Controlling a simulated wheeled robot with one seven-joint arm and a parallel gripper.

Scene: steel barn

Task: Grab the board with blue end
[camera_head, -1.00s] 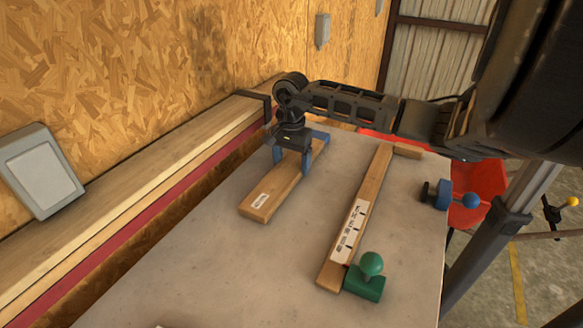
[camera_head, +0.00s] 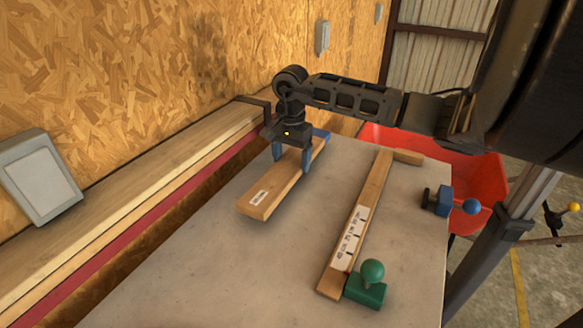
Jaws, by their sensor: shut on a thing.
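The board with the blue end (camera_head: 268,194) is a short wooden plank with a white label near its front end. Its blue far end (camera_head: 320,135) shows just behind my gripper. My gripper (camera_head: 291,164) has its two blue fingers on either side of the board and is shut on it. The board seems to be raised a little above the grey table (camera_head: 215,265), with its front end toward the camera. The gripper's body hides part of the board's far half.
A wooden strip (camera_head: 371,200) with a marked white label lies to the right on the table. A green knobbed block (camera_head: 366,284) stands at its front end. A blue-knobbed clamp (camera_head: 443,201) is at the right edge. A wooden ledge (camera_head: 130,190) runs along the left wall.

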